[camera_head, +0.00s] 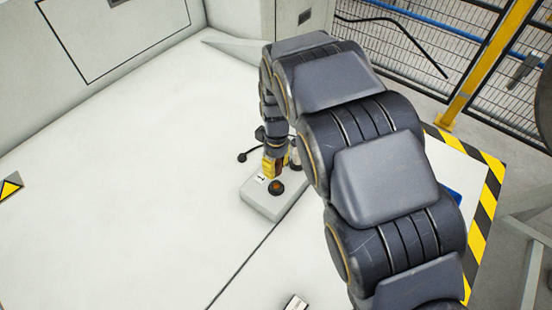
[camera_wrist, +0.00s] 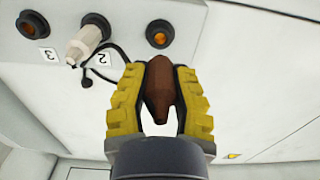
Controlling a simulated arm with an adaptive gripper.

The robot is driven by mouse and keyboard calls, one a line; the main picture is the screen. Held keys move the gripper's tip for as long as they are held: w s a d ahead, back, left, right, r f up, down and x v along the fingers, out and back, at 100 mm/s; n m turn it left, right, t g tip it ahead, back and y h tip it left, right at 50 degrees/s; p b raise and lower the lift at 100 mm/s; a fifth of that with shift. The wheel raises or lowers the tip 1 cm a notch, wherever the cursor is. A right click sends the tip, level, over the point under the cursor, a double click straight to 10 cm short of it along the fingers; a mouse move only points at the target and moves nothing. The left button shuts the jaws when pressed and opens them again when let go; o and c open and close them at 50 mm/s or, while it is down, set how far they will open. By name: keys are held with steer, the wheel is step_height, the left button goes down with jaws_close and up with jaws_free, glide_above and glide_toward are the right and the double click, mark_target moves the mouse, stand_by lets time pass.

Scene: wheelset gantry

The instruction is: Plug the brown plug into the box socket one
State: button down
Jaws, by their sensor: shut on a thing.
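My gripper (camera_wrist: 160,80) has yellow fingers shut on the brown plug (camera_wrist: 159,88) in the wrist view. The plug's wide end faces the box side, its narrow end the gripper's palm. The pale box (camera_wrist: 120,15) spans the top of the wrist view. Its rightmost socket (camera_wrist: 159,34) is empty, with an orange centre, just beyond the plug in the picture; a gap shows between them. In the head view my gripper (camera_head: 273,166) is over the box (camera_head: 263,204), beside socket one (camera_head: 276,187) and its "1" label (camera_head: 260,178). The plug is not clear there.
A white plug (camera_wrist: 84,45) sits at the socket labelled 2, its black cable (camera_wrist: 110,50) running close to my left finger. The socket labelled 3 (camera_wrist: 33,25) is empty. The white table (camera_head: 130,210) is mostly clear left of the box.

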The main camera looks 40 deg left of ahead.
steer(key=shift+f, duration=1.7)
steer(key=shift+f, duration=1.25)
steer(key=c, duration=0.9)
jaws_free()
step_height(320, 180, up, 12)
steer(key=shift+d, duration=0.1)
